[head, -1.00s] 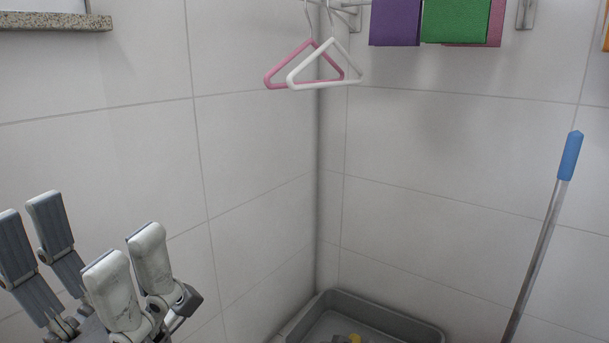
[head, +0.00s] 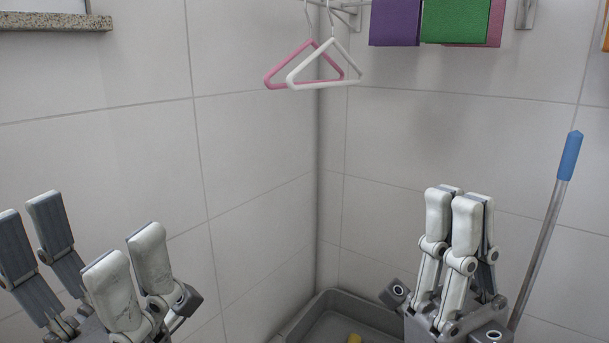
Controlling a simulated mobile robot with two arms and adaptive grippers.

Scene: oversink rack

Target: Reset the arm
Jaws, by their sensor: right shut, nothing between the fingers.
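My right gripper (head: 458,200) stands upright at the lower right, its pale fingers closed together with nothing between them. It is in front of the wall and over the right part of the grey tray. My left gripper (head: 78,235) is at the lower left, fingers pointing up and spread wide apart, and it is empty. Both arms below the grippers are cut off by the bottom edge of the view.
A grey tray (head: 299,323) with a yellow item (head: 354,338) sits in the corner, partly hidden by my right gripper. A blue-tipped pole (head: 569,156) leans at the right. A pink hanger (head: 275,78) and white hanger (head: 325,84) hang above. Purple (head: 395,22) and green (head: 455,21) cloths hang top right.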

